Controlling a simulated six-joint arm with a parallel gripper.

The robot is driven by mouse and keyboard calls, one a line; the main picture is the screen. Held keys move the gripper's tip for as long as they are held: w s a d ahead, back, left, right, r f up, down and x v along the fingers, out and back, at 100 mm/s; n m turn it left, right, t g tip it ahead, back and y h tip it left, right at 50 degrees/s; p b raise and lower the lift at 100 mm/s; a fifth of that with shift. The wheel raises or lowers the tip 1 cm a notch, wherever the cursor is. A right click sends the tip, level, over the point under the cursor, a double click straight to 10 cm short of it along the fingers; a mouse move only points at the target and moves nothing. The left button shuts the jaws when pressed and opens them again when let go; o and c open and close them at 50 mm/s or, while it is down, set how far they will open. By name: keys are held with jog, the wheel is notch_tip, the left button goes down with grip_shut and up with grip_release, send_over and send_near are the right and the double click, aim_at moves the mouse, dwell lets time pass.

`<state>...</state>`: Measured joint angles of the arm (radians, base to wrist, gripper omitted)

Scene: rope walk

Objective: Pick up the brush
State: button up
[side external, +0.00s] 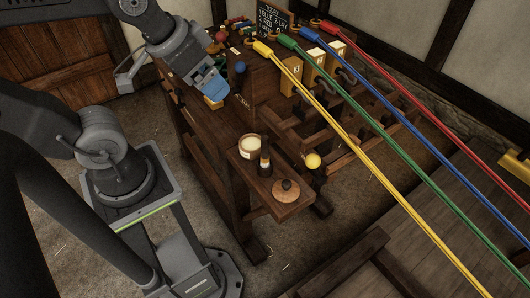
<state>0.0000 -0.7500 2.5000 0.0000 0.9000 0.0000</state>
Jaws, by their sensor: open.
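A small upright dark item with a pale band (265,158), which looks like the brush, stands on the low wooden shelf at the front of the bench. It is beside a pale round pot (250,146). My gripper (212,88) is above the left part of the bench, up and to the left of the brush and well apart from it. Blue parts show at its end. Its jaws are open; I cannot see between them clearly.
A wooden shelf (262,190) also holds a round wooden knob-topped piece (286,190). A yellow ball (313,160) is right of the pot. Yellow (330,115), green (370,115), blue (400,115) and red (430,100) ropes stretch across the right. A chalkboard (273,20) stands behind.

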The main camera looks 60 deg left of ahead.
dwell(0.4)
jog(key=c, duration=0.7)
jog(key=shift+o, duration=0.2)
jog(key=n+g, duration=0.6)
jog(key=n, duration=1)
send_over(265, 137)
notch_tip(265, 137, down, 8)
notch_tip(265, 137, down, 14)
jog(key=shift+r, duration=0.1)
